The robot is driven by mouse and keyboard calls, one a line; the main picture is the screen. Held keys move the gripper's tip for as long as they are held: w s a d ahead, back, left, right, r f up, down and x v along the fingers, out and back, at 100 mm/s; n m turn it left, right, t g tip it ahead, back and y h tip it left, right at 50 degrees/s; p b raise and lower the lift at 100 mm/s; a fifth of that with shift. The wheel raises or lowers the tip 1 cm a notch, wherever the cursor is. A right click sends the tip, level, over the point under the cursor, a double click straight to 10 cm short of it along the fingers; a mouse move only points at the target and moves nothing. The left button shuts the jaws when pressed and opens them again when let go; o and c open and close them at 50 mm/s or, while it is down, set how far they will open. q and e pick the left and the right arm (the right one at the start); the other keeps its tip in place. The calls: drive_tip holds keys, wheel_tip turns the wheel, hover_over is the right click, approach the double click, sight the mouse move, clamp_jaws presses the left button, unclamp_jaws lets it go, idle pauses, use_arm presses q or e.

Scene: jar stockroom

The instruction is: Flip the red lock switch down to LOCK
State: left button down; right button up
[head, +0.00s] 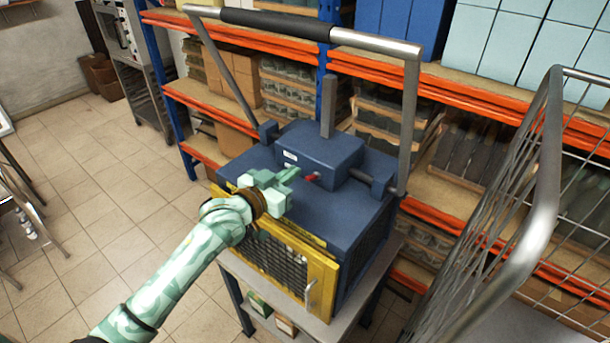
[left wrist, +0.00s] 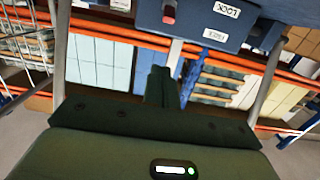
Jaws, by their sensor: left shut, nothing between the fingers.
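The red lock switch (head: 312,177) is a small lever on the front of a dark blue housing (head: 318,152), on top of a blue machine (head: 345,212). In the left wrist view the red switch (left wrist: 168,13) is at the top, cut by the frame edge, left of a LOCK label (left wrist: 227,9) and a second label (left wrist: 215,34). I cannot tell its exact setting. My left gripper (head: 290,175) is shut and empty, just left of the switch and apparently just short of it. Its closed fingers (left wrist: 161,84) also show in the left wrist view, below the switch.
A large metal handle (head: 275,32) with a black grip arches over the machine. A yellow mesh door (head: 275,262) is on its front. Orange shelving (head: 440,88) stands behind. A wire basket (head: 545,130) is at right. Tiled floor (head: 110,215) is open at left.

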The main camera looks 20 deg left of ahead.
use_arm(q)
hover_over(310, 177)
drive_tip(key=shift+f, duration=0.25)
drive_tip(key=f, duration=0.1)
drive_tip(key=s+f, duration=0.1)
drive_tip(key=shift+a+f, duration=0.25)
drive_tip(key=shift+f, duration=0.05)
drive_tip(key=shift+s+a+f, duration=0.15)
drive_tip(key=shift+s+f, duration=0.25)
drive_tip(key=shift+f, duration=0.15)
drive_tip(key=shift+w, duration=0.1)
